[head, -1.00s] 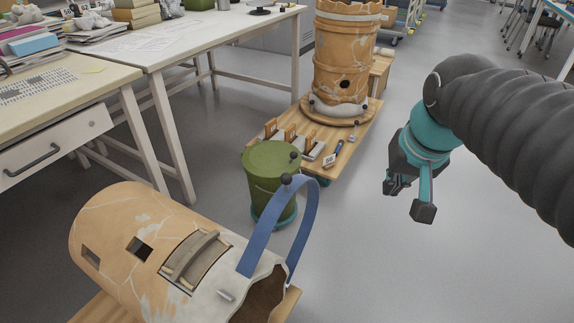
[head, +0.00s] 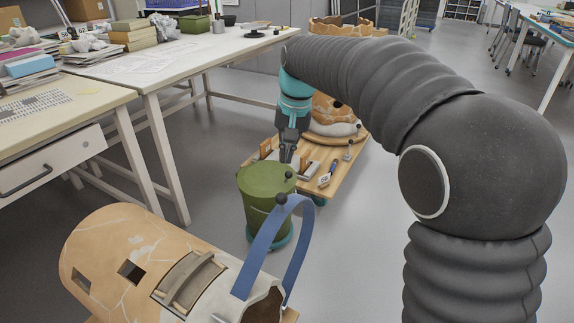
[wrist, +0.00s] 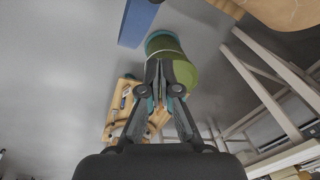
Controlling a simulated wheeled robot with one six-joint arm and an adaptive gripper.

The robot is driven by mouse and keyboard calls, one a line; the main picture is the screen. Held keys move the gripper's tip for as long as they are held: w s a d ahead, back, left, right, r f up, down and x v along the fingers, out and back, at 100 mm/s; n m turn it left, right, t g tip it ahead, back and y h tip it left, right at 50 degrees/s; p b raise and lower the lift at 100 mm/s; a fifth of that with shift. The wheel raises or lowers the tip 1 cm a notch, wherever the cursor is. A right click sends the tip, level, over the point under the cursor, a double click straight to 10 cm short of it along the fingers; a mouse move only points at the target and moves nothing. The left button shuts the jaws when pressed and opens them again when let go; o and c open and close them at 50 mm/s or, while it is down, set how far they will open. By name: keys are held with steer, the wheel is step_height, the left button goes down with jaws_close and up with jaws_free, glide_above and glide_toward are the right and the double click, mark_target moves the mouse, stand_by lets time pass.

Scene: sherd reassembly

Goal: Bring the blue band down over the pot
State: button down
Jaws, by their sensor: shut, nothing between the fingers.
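The terracotta pot (head: 110,250) lies on its side at the lower left, cracked and with square openings. A blue band (head: 297,255) stands up in an arch at its pale near end, with a dark round knob (head: 281,200) at the top. Part of the band (wrist: 138,22) shows at the top of the wrist view, and an edge of the pot (wrist: 290,10) at the upper right. My gripper (head: 288,158) is shut and empty, pointing down near the green bucket, apart from the band. Its fingertips (wrist: 160,68) overlap the bucket in the wrist view.
A green bucket (head: 264,212) stands on the floor behind the band. A wooden cart (head: 335,172) with small tools and a tall, partly hidden terracotta vessel (head: 335,112) is behind it. White tables (head: 175,70) line the left.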

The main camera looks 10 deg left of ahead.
steer(key=s+f+b, duration=0.1)
steer(key=s+f, duration=0.2)
steer(key=f, duration=0.4)
steer(key=shift+s+a+f, duration=0.15)
steer(key=shift+a+f, duration=0.15)
